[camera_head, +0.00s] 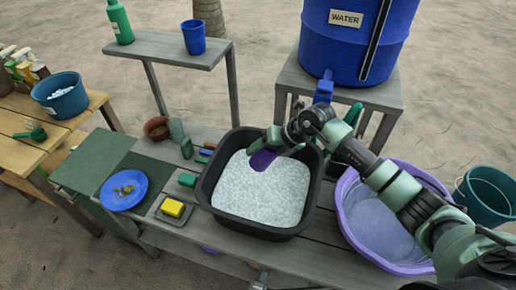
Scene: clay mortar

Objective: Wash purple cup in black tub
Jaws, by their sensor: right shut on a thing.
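The black tub (203,187) stands in the middle of the grey wooden bench and is filled with white foam (262,190). My right gripper (270,150) is over the back part of the tub, its arm coming in from the right. It is shut on the purple cup (262,160), which is at the foam's surface or just above it; I cannot tell if it touches. The cup is partly hidden by the gripper. My left gripper is not in view.
A purple basin (348,222) with water stands right of the tub. The blue water barrel (350,45) is behind. A yellow sponge (173,208), a blue plate (124,189) and small blocks lie left. A blue cup (193,37) stands on the back shelf.

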